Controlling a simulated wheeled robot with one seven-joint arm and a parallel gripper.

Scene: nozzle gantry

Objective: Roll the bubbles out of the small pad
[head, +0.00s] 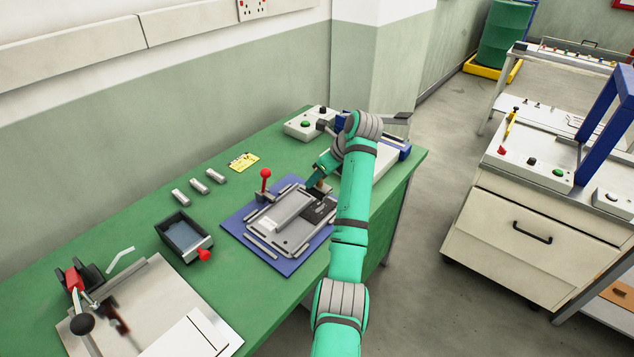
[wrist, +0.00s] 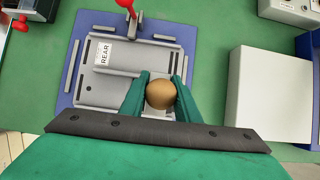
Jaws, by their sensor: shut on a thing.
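My gripper (head: 318,184) reaches down over the right side of a grey fixture plate (head: 262,227) on a blue mat (head: 237,214). In the wrist view its two green fingers (wrist: 160,80) are shut on a round brown knob (wrist: 161,95). What lies under the knob is mostly hidden by the fingers. A light grey rectangular piece (head: 286,211) lies in the fixture, with a small dark piece (head: 317,211) to its right, just below my gripper. I cannot tell for sure which is the small pad. A "REAR" label (wrist: 104,53) shows in the wrist view.
A red-knobbed lever (head: 265,176) stands at the fixture's back edge. A dark tray (head: 184,238) with a red knob sits to the left, several grey blocks (head: 199,186) behind it. A white-topped unit (wrist: 267,95) is close on the right.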

